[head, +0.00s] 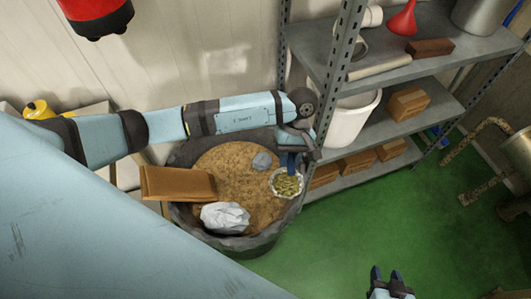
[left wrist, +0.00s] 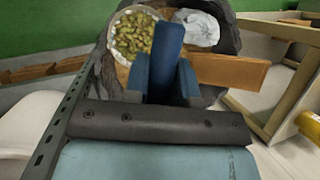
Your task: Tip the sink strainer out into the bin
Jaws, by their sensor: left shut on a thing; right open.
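The sink strainer (head: 287,185) is a small round pale-rimmed basket full of greenish-yellow bits; it also shows in the left wrist view (left wrist: 130,36). My left gripper (head: 290,163) is shut on its rim and holds it above the right side of the bin. Its opening faces up and the bits lie inside it. The bin (head: 250,243) is a wide dark tub with brown contents, below the strainer. My blue left fingers (left wrist: 168,65) hide part of the strainer's edge. My right gripper (head: 390,276) is open and empty at the bottom, over the green floor.
A crumpled white wad (head: 225,217), a grey lump (head: 262,161) and a brown cardboard piece (head: 178,184) lie in or over the bin. A metal shelf (head: 420,66) with a white bucket (head: 351,118) stands close on the right. Green floor (head: 350,235) is open in front.

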